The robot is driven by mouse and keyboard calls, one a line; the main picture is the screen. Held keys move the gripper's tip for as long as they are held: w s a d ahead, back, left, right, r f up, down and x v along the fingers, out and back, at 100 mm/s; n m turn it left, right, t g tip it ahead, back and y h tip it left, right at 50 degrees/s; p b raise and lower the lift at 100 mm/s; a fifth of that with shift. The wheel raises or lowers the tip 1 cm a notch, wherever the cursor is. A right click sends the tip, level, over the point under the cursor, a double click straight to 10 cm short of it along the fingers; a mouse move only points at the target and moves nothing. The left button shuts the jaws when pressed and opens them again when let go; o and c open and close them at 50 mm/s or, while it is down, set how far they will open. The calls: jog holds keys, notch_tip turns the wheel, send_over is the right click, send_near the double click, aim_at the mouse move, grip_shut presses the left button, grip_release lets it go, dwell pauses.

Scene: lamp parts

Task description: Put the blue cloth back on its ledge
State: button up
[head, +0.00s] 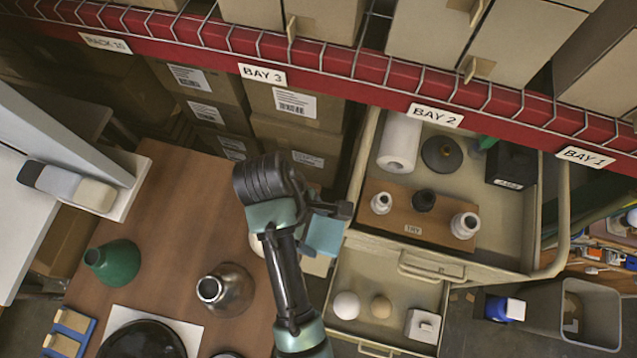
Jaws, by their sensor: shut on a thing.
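The blue cloth (325,235) is a small pale blue block-like shape at the end of my arm. My gripper (330,212) is shut on it and holds it near the right edge of the wooden table, beside the drawer cart. The fingers are partly hidden. A white ledge (128,200) at the left holds a row of folded pieces: black, grey and beige (95,195). My gripper is well to the right of this ledge.
The wooden table (180,200) bears a green shade (113,263), a metal shade (226,290) and a black round part (142,340). The cart (395,265) has an open drawer with bulbs (347,305). A red shelf beam (330,85) crosses the back.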

jog(key=shift+a, duration=0.15)
jog(key=b, duration=1.4)
send_over(319, 256)
notch_tip(319, 256, down, 14)
jog(key=f, duration=0.6)
jog(key=a+f, duration=0.1)
jog(key=f, duration=0.2)
jog(key=shift+w, duration=0.1)
jog(key=shift+f, duration=2.45)
jog(key=shift+f, duration=0.1)
jog(key=o, duration=0.9)
